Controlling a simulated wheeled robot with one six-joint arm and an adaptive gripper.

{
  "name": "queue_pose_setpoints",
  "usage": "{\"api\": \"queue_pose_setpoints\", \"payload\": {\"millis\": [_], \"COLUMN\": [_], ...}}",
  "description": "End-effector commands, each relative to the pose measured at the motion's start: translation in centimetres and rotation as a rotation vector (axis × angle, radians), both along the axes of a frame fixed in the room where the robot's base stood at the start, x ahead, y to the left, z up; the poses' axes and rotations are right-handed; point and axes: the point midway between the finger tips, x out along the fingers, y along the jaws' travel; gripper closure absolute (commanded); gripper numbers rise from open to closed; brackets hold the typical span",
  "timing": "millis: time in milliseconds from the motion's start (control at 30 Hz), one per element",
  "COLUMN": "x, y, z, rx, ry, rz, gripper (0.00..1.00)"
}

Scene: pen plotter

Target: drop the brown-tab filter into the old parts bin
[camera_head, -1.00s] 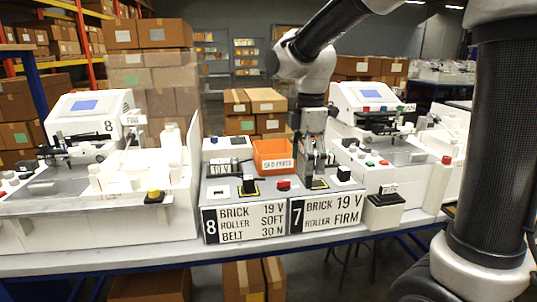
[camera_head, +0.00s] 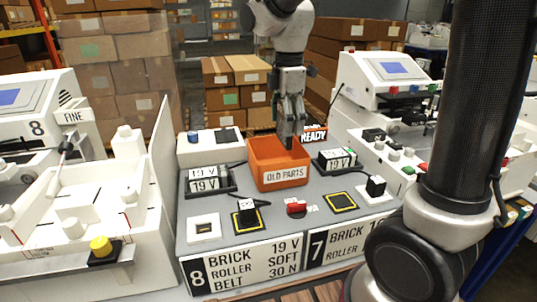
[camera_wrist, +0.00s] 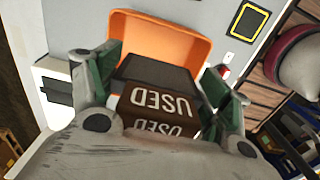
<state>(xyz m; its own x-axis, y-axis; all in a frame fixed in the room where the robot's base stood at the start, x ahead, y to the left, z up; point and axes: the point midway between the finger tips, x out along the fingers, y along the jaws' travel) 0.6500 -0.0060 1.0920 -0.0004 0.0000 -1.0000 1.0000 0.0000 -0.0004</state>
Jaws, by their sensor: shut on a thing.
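My gripper (camera_head: 291,122) points down over the right part of the orange bin labelled OLD PARTS (camera_head: 262,160). In the wrist view my gripper (camera_wrist: 158,88) has its green-padded fingers on both sides of a dark brown block marked USED, the brown-tab filter (camera_wrist: 155,72). The gripper is shut on it. The filter lies over the orange bin (camera_wrist: 170,28) in that view, hiding part of it. In the head view the filter is small and dark between the fingertips, and I cannot tell whether its lower end is below the bin's rim.
Two 19 V blocks (camera_head: 209,180) stand left of the bin, and more (camera_head: 337,159) stand right of it. A READY sign (camera_head: 314,135) is behind. A yellow-edged pad (camera_head: 341,202) is empty; a similar pad (camera_head: 245,219) holds a black block. Plotters flank the bench.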

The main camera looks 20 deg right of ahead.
Motion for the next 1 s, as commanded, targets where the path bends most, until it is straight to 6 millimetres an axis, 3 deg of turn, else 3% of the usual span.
{"api": "queue_pose_setpoints", "payload": {"millis": [167, 600, 967, 1000], "x": [0.0, 0.0, 0.0, 0.0], "y": [0.0, 0.0, 0.0, 0.0], "z": [-0.7, -5.5, -6.0, -6.0], "rx": [0.000, -0.001, 0.000, 0.000], "ry": [0.001, 0.002, -0.001, -0.001], "rz": [0.000, 0.000, 0.000, 0.000], "gripper": [0.46, 0.46, 0.46, 0.19]}}
